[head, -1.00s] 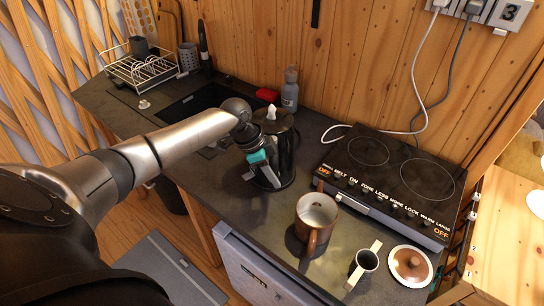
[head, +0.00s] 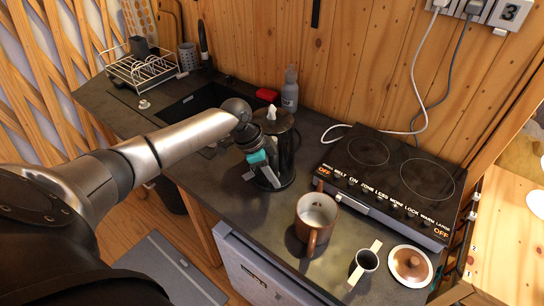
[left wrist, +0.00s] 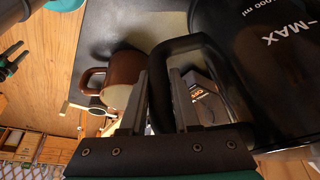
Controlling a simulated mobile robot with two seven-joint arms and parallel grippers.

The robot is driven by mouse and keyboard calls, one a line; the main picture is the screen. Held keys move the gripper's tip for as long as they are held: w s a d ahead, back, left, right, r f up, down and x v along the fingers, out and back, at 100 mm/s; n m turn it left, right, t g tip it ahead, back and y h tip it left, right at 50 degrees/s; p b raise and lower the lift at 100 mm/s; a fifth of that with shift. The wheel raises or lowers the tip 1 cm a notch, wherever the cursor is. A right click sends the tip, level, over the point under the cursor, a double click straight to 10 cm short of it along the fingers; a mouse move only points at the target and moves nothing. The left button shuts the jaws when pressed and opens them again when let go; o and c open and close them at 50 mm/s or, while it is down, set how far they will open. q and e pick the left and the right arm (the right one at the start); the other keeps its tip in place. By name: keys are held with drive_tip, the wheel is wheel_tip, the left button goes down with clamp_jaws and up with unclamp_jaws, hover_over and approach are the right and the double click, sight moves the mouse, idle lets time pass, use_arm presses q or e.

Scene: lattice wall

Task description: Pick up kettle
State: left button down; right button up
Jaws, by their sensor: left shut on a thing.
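The kettle (head: 284,143) is dark, with a pale knob on its lid. It stands upright on the dark counter (head: 237,190), left of the hob. My left gripper (head: 266,172) is at its near side and hides part of it. In the left wrist view the kettle's black body (left wrist: 265,60), with "MAX" lettering, fills the right side. Its loop handle (left wrist: 212,75) passes between the fingers of my left gripper (left wrist: 165,110), which is shut on it. My right gripper is not in view.
A grey bottle (head: 290,90) and red sponge (head: 267,95) are behind the kettle. The sink (head: 205,100) and dish rack (head: 140,68) are left.

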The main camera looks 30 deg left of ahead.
use_arm(q)
drive_tip(key=shift+w+a+r, duration=0.15)
drive_tip(key=shift+w+r, duration=0.2)
drive_tip(key=shift+w, duration=0.05)
wheel_tip(320, 180, up, 20)
drive_tip(key=shift+s, duration=0.15)
drive_tip(key=shift+f, duration=0.15)
idle(0.6)
